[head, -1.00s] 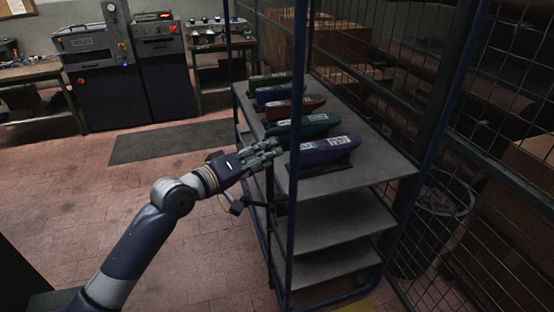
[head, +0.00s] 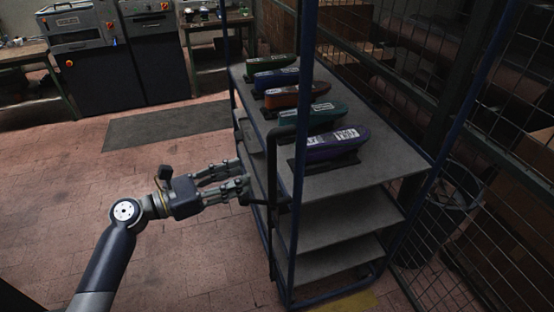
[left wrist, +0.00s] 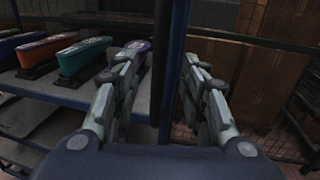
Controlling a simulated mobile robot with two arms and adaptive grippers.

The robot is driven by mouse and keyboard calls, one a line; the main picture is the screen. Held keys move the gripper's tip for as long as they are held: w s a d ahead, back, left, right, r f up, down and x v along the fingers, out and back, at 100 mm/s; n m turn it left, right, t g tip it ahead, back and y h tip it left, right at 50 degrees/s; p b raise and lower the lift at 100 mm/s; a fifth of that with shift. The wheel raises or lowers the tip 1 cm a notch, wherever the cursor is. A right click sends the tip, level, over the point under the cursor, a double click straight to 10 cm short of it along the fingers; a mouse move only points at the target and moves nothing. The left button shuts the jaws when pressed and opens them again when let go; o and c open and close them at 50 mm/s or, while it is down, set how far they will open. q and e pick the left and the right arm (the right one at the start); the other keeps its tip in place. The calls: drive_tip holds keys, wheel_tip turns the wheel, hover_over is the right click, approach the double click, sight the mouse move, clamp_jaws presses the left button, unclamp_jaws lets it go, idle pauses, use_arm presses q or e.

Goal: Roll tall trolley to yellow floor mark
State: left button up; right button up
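The tall trolley (head: 372,182) has blue corner posts and several grey shelves. Several coloured shoe-shaped pieces (head: 335,141) with white labels stand in a row on its upper shelf. A dark tubular handle (head: 272,165) runs down its near left side. The yellow floor mark (head: 345,304) shows partly at the bottom, by the trolley's base. My left gripper (head: 243,176) is open, just left of the handle, its tips close to it; contact is unclear. In the left wrist view, a dark blue upright (left wrist: 168,60) shows between the parted fingers (left wrist: 163,72). My right gripper is not in view.
A wire-mesh fence (head: 480,150) stands close along the trolley's right, with a dark bin (head: 436,225) beside it. Machines (head: 85,60) and benches line the back. A dark mat (head: 165,127) lies on the tiled floor. Open floor extends to the left.

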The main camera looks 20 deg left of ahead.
sight(272, 163)
use_arm(q)
drive_tip(key=x, duration=1)
drive_tip(key=shift+s+b, duration=0.1)
drive_tip(key=shift+b, duration=0.2)
clamp_jaws()
